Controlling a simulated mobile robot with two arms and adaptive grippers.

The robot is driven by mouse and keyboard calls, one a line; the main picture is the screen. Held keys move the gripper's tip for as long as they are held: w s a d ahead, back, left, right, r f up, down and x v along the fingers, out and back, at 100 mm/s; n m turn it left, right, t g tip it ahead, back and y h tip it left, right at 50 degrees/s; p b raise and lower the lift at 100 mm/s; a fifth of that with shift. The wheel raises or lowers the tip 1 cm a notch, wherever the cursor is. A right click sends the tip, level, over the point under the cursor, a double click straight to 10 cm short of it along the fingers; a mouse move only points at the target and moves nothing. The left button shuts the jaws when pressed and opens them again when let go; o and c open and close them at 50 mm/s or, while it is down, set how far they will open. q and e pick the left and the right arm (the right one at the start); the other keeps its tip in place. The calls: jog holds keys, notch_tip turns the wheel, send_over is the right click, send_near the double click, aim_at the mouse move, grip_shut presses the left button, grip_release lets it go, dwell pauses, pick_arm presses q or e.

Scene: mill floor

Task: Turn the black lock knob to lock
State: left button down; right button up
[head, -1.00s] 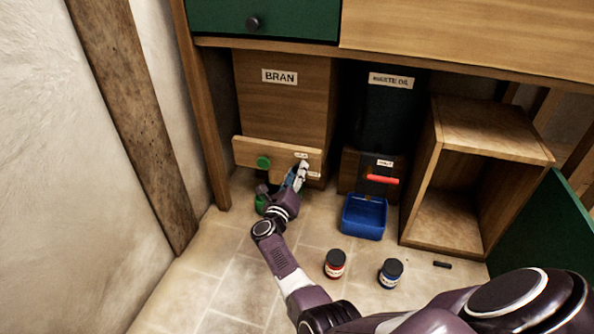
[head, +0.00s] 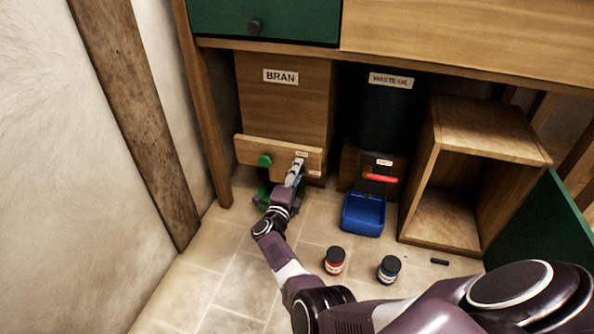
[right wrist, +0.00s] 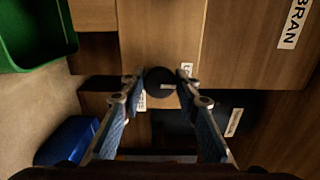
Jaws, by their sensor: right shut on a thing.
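The black lock knob (right wrist: 160,82) is round with a pale mark. It sits on the light wooden board (head: 250,150) across the front of the BRAN bin (head: 285,105). My right gripper (right wrist: 160,84) has a fingertip on each side of the knob and is shut on it. In the head view the right gripper (head: 295,170) reaches the board's right part and hides the knob. Two small white labels, one above (head: 301,154) and one to the lower right (head: 315,173), are near the knob; their words are too small to read. My left gripper is not in view.
A green knob (head: 265,160) is on the board's left part. A green tray (right wrist: 35,30) lies below the board. A blue tray (head: 363,215) stands before the WASTE OIL container (head: 385,110), with a red handle (head: 381,178) above it. Two jars (head: 335,260) (head: 389,269) stand on the floor.

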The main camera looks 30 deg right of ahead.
jog(key=shift+a+f+n, duration=0.1)
jog(key=shift+n, duration=0.3)
jog(key=o, duration=1.1)
